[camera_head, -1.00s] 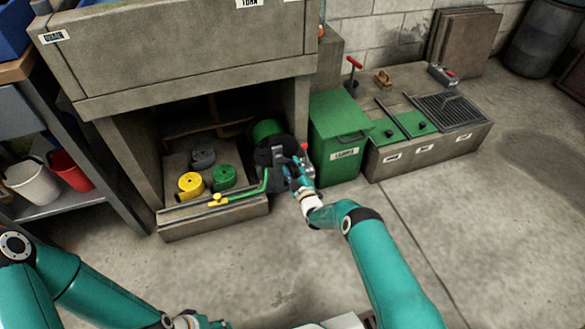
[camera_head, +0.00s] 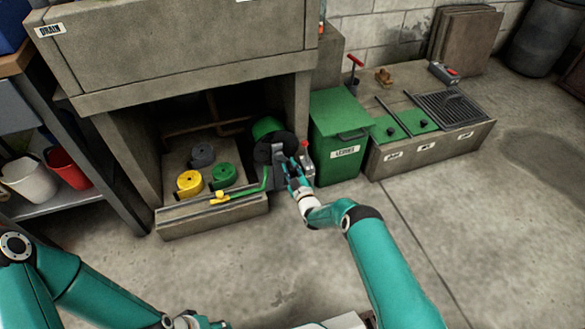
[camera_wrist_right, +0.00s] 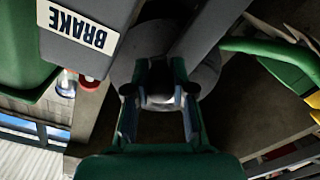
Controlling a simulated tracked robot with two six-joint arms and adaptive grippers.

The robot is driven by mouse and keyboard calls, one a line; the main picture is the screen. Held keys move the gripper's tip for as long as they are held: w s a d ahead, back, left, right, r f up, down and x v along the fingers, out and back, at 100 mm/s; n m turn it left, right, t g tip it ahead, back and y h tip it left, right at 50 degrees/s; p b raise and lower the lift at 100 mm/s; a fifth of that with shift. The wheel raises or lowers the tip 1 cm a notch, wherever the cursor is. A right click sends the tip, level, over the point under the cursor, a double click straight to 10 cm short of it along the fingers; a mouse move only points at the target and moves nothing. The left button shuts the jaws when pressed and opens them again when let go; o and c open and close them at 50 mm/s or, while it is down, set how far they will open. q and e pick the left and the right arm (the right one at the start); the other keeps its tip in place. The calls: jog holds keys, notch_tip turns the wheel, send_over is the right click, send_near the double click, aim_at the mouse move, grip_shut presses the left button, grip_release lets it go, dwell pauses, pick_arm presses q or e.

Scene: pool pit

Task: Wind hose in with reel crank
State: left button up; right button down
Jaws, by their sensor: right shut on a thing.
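The hose reel, a green drum with a dark round side disc (camera_head: 274,147), sits at the right of the opening under the concrete block. The green hose (camera_head: 262,181) runs from it over the sill to a yellow nozzle (camera_head: 219,196). My right gripper (camera_head: 293,172) is at the reel's front; in the right wrist view its fingers (camera_wrist_right: 160,98) are shut around the crank's handle (camera_wrist_right: 160,98) in front of the grey disc, though the handle is mostly hidden. My left gripper (camera_head: 200,322) is low at the bottom edge, its fingers cut off.
A grey part labelled BRAKE (camera_wrist_right: 85,35) with a red knob is close beside the right gripper. A green LEAVES bin (camera_head: 338,140) stands right of the reel. Yellow (camera_head: 189,183), green and grey rolls lie left of it. The floor in front is clear.

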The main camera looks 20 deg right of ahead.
jog(key=a+r+m, duration=0.1)
jog(key=a+m, duration=0.2)
jog(key=m, duration=1)
jog(key=a+r+m, duration=0.2)
jog(key=a+m, duration=0.2)
jog(key=m, duration=0.9)
jog(key=shift+r+m+h, duration=0.25)
jog(key=shift+m+h, duration=0.05)
jog(key=c, duration=1.1)
grip_release()
jog(key=shift+o, duration=0.7)
jog(key=shift+s+a, duration=0.1)
jog(key=shift+a, duration=0.1)
